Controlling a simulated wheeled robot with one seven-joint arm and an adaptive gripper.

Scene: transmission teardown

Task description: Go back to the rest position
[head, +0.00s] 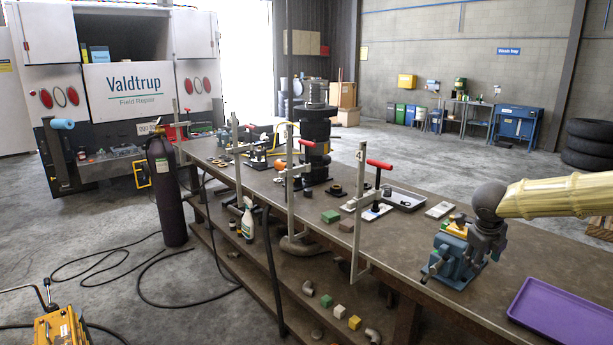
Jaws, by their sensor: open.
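My arm, in a cream ribbed sleeve, reaches in from the right edge of the head view and bends down at a grey joint. My gripper (448,268) is at its end, low over the near right part of the workbench (420,245). It is open, and I see nothing held in it. It overlaps a blue vise-like fixture (455,248) with a yellow part on top. Whether they touch, I cannot tell.
A purple tray (562,310) lies at the bench's near right. Clamps with red handles (379,164) stand along the bench edge. A dark stacked transmission assembly (314,130) stands farther back. A grey tray (403,199) and small blocks (331,216) lie between.

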